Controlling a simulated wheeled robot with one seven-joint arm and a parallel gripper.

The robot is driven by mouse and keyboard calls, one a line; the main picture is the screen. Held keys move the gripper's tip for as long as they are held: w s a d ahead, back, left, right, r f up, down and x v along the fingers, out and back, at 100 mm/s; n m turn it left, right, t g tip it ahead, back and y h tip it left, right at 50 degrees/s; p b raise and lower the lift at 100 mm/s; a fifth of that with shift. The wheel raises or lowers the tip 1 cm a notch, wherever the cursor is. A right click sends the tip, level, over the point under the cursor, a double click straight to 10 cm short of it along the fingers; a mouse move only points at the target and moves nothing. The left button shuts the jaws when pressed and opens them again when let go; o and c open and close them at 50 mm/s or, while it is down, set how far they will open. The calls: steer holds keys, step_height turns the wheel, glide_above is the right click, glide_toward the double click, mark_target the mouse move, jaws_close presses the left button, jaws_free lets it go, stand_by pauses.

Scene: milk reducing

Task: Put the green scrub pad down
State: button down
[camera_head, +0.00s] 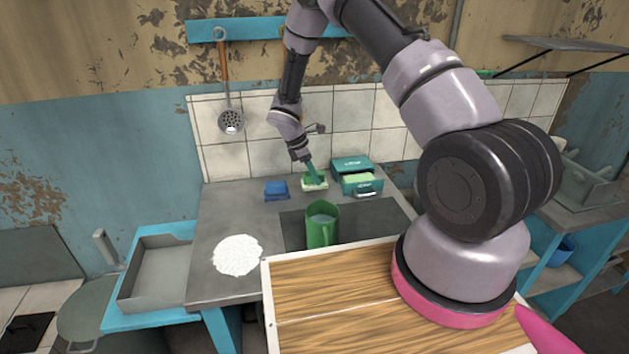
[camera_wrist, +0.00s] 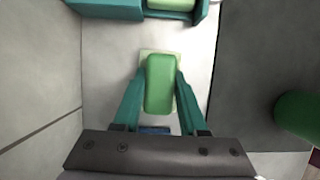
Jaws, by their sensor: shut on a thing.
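The green scrub pad (camera_wrist: 160,85) is between the two teal fingers of my gripper (camera_wrist: 160,100) in the wrist view. A pale flat piece shows around its far end; I cannot tell whether it is part of the pad or lies under it. In the head view my gripper (camera_head: 314,178) points down at the back of the grey counter, with the pad (camera_head: 316,186) at its fingertips. The pad is at or just above the counter; any contact is hard to tell. My gripper is shut on the pad.
A teal box (camera_head: 357,178) with an open drawer holding a green block stands right of the pad. A blue block (camera_head: 276,190) lies to its left. A green mug (camera_head: 321,226) stands in front, by the sink. A white round patch (camera_head: 237,255) lies front left.

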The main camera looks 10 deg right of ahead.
steer(key=shift+a+f, duration=0.1)
steer(key=shift+f, duration=1)
steer(key=shift+c, duration=2.2)
jaws_free()
steer(key=shift+f, duration=0.1)
